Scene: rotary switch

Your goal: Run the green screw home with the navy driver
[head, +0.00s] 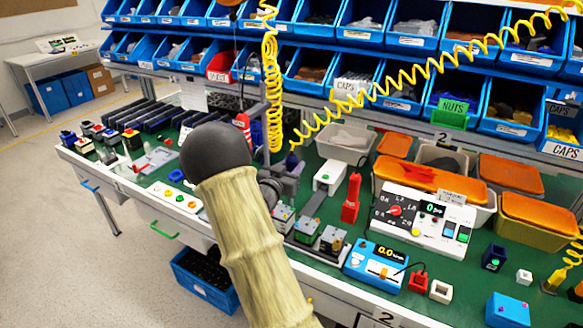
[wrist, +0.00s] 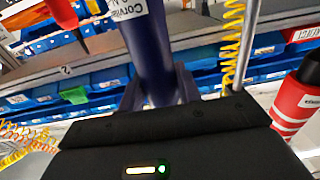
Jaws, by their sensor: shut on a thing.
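In the wrist view my gripper (wrist: 160,95) is shut on a thick navy shaft with a white printed label, which I take to be the navy driver (wrist: 148,45). One finger lies on each side of it. The driver runs up out of the top of the picture, so its tip is hidden. In the head view my arm, in a pale sleeve with a black joint, covers the middle of the bench, and I cannot make out my gripper clearly. I cannot pick out the green screw in either view; small grey blocks (head: 307,230) stand beside my arm.
The green bench (head: 460,275) is crowded. A white panel with a red knob (head: 424,218) and a blue meter (head: 376,266) stand to the right. A yellow coiled cord (head: 272,85) hangs near my arm. In the wrist view a red cylinder (wrist: 295,105) is close on the right.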

